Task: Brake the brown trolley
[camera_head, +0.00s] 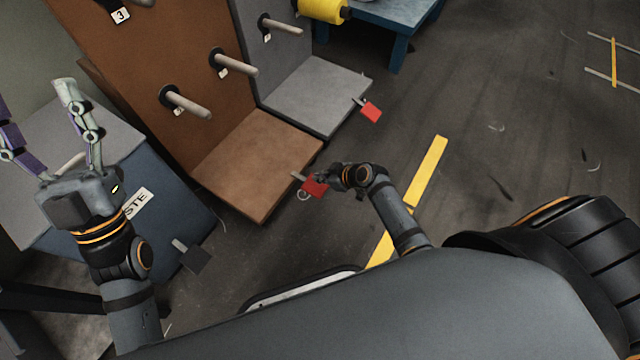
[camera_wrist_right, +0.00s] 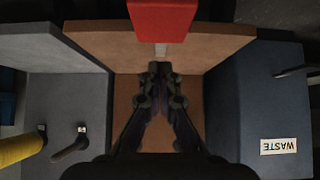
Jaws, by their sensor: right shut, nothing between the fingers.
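The brown trolley (camera_head: 262,160) has an upright back panel with pegs and a flat brown deck. Its red brake pedal (camera_head: 316,187) sticks out from the deck's front edge on a short bar. My right gripper (camera_head: 328,180) is shut and empty, right beside the red pedal in the head view; I cannot tell whether it touches. In the right wrist view the pedal (camera_wrist_right: 163,20) lies just beyond the shut fingertips (camera_wrist_right: 160,70), with the brown deck (camera_wrist_right: 205,45) behind. My left gripper (camera_head: 33,92) is open and empty, raised over the blue waste trolley.
A grey trolley (camera_head: 318,95) with its own red pedal (camera_head: 371,112) stands against the brown one on the far side. The blue waste trolley (camera_head: 180,195) with a dark pedal (camera_head: 191,256) stands on the near side. Open floor with yellow tape (camera_head: 428,172) lies to the right.

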